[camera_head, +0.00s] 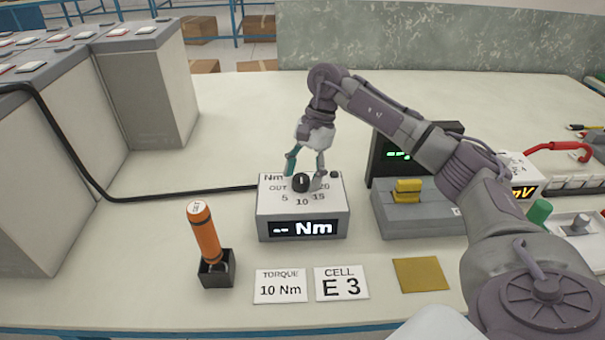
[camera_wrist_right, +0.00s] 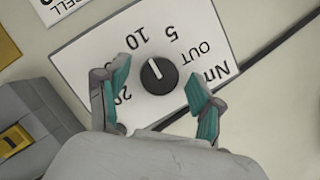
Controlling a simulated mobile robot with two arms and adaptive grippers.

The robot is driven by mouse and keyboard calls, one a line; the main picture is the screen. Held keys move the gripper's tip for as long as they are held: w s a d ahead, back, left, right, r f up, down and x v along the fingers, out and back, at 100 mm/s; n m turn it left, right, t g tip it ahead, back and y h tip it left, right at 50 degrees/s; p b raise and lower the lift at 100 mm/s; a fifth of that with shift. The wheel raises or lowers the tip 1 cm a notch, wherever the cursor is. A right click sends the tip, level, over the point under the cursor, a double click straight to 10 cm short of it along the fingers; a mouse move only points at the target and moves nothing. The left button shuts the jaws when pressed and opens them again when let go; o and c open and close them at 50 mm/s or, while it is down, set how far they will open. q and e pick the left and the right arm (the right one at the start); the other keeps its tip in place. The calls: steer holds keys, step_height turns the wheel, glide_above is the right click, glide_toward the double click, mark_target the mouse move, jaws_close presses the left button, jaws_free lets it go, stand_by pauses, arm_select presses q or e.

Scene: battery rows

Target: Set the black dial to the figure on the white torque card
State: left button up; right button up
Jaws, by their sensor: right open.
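The black dial (camera_head: 300,183) sits on top of a grey box (camera_head: 265,206) marked Nm, OUT, 5, 10, 15 and 20. In the right wrist view the dial (camera_wrist_right: 159,76) has a white pointer line that appears to point toward the 10. The box's front display (camera_head: 303,228) reads "-- Nm". The white torque card (camera_head: 280,286) reads "TORQUE 10 Nm". My right gripper (camera_head: 304,182) is open above the box, its teal-padded fingers on either side of the dial, with gaps showing in the wrist view (camera_wrist_right: 160,102). My left gripper is not in view.
An orange-handled tool (camera_head: 204,235) stands in a black holder left of the cards. A card reading "CELL E 3" (camera_head: 341,283) and a yellow-brown pad (camera_head: 420,275) lie in front. A black cable runs left from the box. A meter (camera_head: 385,163) stands right.

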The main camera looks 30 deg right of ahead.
steer(key=shift+r, duration=0.1)
steer(key=v, duration=1.1)
steer(key=shift+d+r, duration=0.3)
steer(key=shift+r, duration=0.05)
steer(key=shift+w, duration=0.1)
